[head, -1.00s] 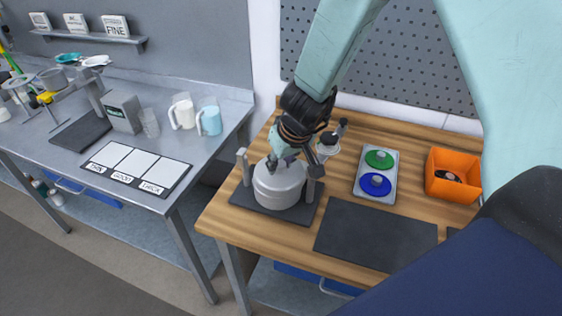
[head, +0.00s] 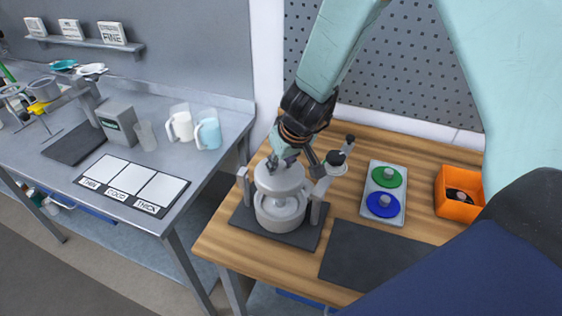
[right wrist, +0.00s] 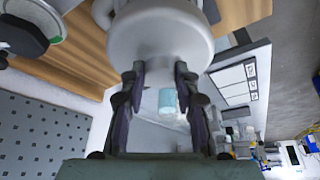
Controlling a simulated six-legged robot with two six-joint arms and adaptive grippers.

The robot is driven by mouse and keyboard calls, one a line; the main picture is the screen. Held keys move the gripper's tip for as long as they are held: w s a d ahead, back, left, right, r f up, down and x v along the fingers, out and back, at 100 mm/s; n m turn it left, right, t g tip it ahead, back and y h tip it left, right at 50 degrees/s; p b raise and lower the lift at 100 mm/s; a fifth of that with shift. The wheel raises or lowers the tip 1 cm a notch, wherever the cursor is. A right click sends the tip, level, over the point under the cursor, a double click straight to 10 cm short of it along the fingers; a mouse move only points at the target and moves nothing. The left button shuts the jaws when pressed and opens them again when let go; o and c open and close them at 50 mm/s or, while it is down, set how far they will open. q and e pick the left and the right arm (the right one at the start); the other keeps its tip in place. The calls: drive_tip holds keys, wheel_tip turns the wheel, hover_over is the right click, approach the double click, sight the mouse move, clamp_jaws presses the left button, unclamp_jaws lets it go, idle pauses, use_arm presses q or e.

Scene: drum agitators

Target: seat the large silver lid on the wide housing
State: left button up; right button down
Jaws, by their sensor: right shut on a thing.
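The large silver lid (head: 280,176) is in my right gripper (head: 283,157), held above the wide housing (head: 281,217). A gap shows between them, and the housing's open inside with a pale central part is visible under the lid's front edge. In the right wrist view the lid (right wrist: 160,42) fills the top middle, and both fingers of my right gripper (right wrist: 160,72) close on its near side. The housing is hidden behind the lid there. My left gripper is not in view.
The housing stands on a dark mat (head: 246,219) between upright grey posts. To the right are a tray (head: 371,211) with green and blue lids, an orange bin (head: 455,210) and a dark mat (head: 370,258). A small black-topped device (head: 337,160) stands close behind the gripper.

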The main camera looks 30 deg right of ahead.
sight(283, 168)
drive_tip(key=shift+w+d+f, duration=0.1)
drive_tip(key=shift+w+d, duration=0.25)
drive_tip(key=shift+w, duration=0.05)
drive_tip(key=shift+d+f, duration=0.1)
drive_tip(key=shift+f, duration=0.05)
drive_tip(key=shift+f+b, duration=0.35)
drive_tip(key=shift+b, duration=0.2)
drive_tip(key=shift+s+a+f+b, duration=0.15)
drive_tip(key=shift+a+f+b, duration=0.05)
drive_tip(key=shift+f+b, duration=0.35)
drive_tip(key=shift+s+a+f+b, duration=0.2)
drive_tip(key=shift+f+b, duration=0.25)
drive_tip(key=shift+b, duration=0.2)
drive_tip(key=f+b, duration=0.3)
drive_tip(key=shift+w+d+f, duration=0.3)
drive_tip(key=shift+w+f, duration=0.05)
drive_tip(key=shift+f+b, duration=0.2)
drive_tip(key=shift+b, duration=0.1)
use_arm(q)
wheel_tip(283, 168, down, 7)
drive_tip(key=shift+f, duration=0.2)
use_arm(e)
drive_tip(key=shift+s+a, duration=0.25)
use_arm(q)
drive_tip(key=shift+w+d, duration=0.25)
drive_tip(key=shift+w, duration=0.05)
use_arm(e)
drive_tip(key=shift+w+d+f, duration=0.15)
drive_tip(key=shift+w+d, duration=0.05)
drive_tip(key=shift+w, duration=0.05)
